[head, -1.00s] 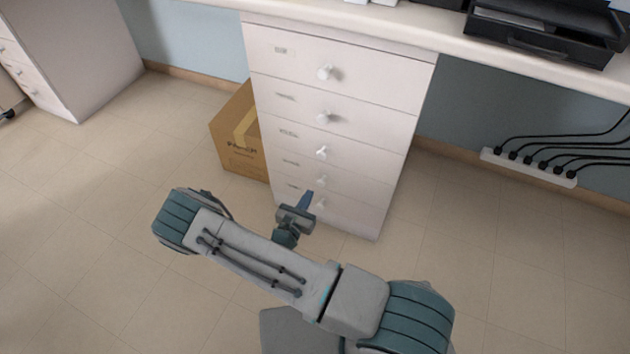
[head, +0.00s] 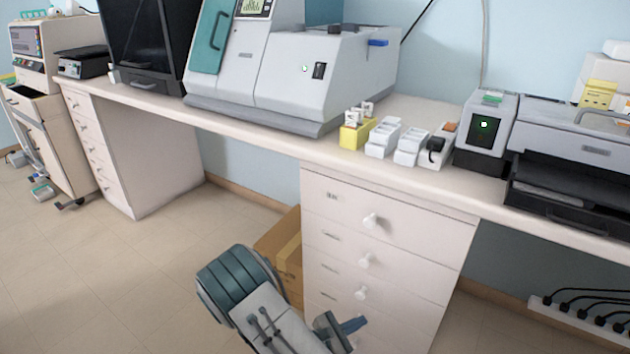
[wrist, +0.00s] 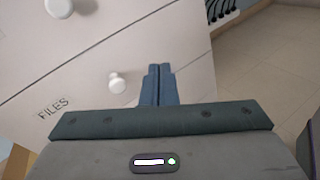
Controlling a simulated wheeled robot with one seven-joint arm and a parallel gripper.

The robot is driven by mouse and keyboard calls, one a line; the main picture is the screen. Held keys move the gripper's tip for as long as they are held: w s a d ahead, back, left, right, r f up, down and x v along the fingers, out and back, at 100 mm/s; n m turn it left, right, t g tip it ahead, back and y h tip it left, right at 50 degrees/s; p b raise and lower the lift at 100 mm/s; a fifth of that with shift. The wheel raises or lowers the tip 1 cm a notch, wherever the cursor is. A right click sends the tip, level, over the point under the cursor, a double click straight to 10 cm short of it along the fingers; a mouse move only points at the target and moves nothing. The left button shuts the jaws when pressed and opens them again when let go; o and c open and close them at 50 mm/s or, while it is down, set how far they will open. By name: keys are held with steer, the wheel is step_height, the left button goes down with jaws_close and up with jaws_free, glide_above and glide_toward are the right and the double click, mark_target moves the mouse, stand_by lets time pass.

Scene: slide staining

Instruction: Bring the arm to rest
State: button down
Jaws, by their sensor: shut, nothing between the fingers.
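My gripper (head: 352,326) shows at the bottom of the head view, in front of the white drawer unit (head: 450,245). In the wrist view its two blue fingers (wrist: 159,72) are together with nothing between them. They point toward the drawer fronts, near a white knob (wrist: 117,82) and a label reading FILES. I cannot tell the exact gap to the drawers. My arm is bent in front of the unit, its lower part cut off by the head view's bottom edge.
A cardboard box (head: 272,248) stands on the floor left of the drawers. Above is the bench top (head: 250,138), with a large white machine (head: 315,75), staining containers (head: 383,138) and a black-fronted device (head: 487,130). A power strip (head: 575,315) is low at right. Floor at left is open.

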steer(key=s+d+r+m+g+y+p, duration=0.1)
steer(key=s+r+m+y+p, duration=0.3)
steer(key=r, duration=1.2)
steer(key=s+d+r+m+g+y+p, duration=0.1)
steer(key=s+r+m+g+y+p, duration=0.2)
steer(key=r, duration=1.4)
steer(key=s+d+r+m+g+y+p, duration=0.1)
steer(key=s+d+r+m+y+p, duration=0.1)
steer(key=s+r+m+y+p, duration=0.5)
steer(key=s+r+m+p, duration=0.4)
steer(key=r+m+p, duration=0.2)
steer(key=r, duration=0.4)
steer(key=shift+s+m+g, duration=0.4)
steer(key=shift+m, duration=0.3)
